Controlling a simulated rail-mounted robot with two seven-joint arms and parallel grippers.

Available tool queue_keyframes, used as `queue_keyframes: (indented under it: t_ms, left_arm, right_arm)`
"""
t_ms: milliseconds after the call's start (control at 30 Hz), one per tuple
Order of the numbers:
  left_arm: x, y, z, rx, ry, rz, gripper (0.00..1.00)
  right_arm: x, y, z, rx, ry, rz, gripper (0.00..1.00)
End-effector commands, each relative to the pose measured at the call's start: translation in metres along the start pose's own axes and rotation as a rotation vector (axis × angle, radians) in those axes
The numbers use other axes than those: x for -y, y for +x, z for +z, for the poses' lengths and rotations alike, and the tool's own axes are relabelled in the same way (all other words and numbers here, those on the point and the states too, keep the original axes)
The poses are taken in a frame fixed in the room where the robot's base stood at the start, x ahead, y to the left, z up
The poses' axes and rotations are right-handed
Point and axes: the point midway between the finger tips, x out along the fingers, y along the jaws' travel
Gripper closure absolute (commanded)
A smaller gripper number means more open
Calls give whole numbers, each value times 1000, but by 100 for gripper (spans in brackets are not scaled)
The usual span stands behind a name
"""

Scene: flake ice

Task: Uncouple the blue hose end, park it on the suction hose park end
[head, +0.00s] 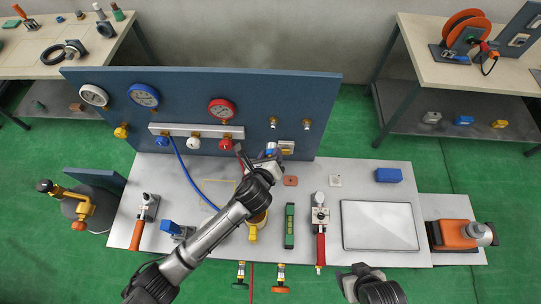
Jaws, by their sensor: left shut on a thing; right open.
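My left gripper (268,158) reaches across the bench to the foot of the blue-grey panel. Two small brass fittings (273,123) (307,125) stick out of the panel above; I cannot tell which is the park end. My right gripper (362,272) is at the bottom edge, open and apart from everything.
A red hose (243,158) passes close left of my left gripper. On the bench are a green level (289,226), a red-handled tool (321,245), a grey tray (382,225) and a blue box (388,175). Dial gauges (222,110) line the panel.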

Motion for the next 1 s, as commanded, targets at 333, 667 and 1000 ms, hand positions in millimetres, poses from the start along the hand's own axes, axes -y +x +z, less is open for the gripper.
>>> queue_keyframes:
  t_ms: [333,667,1000]
  left_arm:
    - [0,-2,2,1,2,1,97]
    - [0,11,7,4,4,1,97]
    - [0,30,16,4,2,0,97]
  right_arm:
    - [0,-4,-1,0,0,0,33]
    - [0,-9,-3,0,1,0,33]
    - [0,-7,-2,0,1,0,33]
